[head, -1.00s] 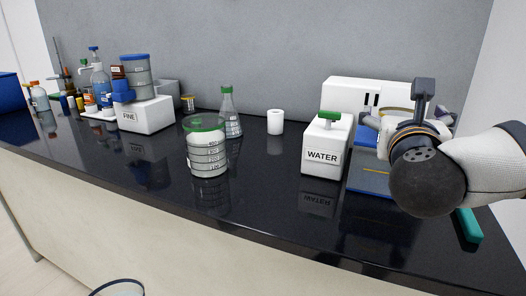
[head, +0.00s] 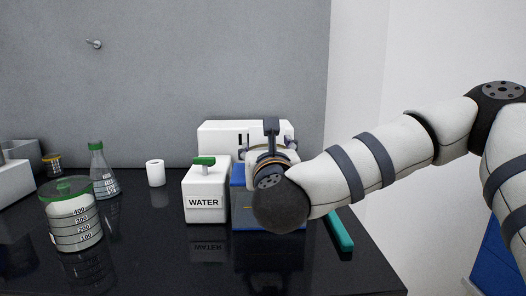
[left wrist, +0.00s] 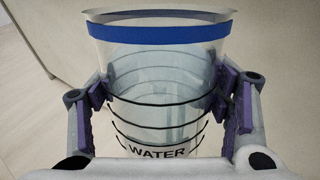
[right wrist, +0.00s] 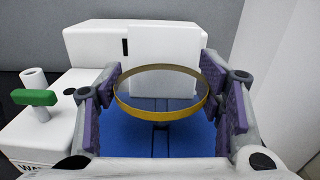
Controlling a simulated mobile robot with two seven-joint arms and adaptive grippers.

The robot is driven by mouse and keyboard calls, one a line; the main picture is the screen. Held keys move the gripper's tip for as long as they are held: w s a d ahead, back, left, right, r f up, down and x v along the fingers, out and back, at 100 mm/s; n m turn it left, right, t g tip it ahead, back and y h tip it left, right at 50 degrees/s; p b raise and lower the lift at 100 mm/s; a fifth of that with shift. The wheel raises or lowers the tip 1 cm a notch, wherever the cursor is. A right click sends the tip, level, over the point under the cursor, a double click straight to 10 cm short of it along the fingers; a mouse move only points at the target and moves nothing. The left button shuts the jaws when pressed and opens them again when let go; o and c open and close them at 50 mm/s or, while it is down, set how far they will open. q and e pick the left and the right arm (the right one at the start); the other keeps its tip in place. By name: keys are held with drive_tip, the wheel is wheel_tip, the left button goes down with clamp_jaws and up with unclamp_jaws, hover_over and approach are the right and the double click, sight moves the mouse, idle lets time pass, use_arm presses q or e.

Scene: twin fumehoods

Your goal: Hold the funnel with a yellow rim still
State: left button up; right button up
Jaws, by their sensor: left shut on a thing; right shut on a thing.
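The funnel with a yellow rim (right wrist: 160,112) is between the purple-padded fingers of my right gripper (right wrist: 163,104), which is shut on it. The funnel sits upright with its round mouth facing up, above a blue surface (right wrist: 190,141). In the head view my right gripper (head: 271,160) is at the white machine, and my arm hides most of the funnel. My left gripper (left wrist: 161,95) is shut on a clear beaker with a blue band (left wrist: 160,33) marked WATER, seen only in the left wrist view.
A white WATER box (head: 206,192) with a green handle stands just left of the machine (head: 222,129). A green-rimmed beaker (head: 75,222), a flask (head: 103,177) and a white cup (head: 155,173) stand further left. A teal bar (head: 339,232) lies right. The black bench front is clear.

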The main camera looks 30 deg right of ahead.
idle(0.3)
drive_tip(key=o, duration=1.2)
drive_tip(key=shift+d, duration=0.1)
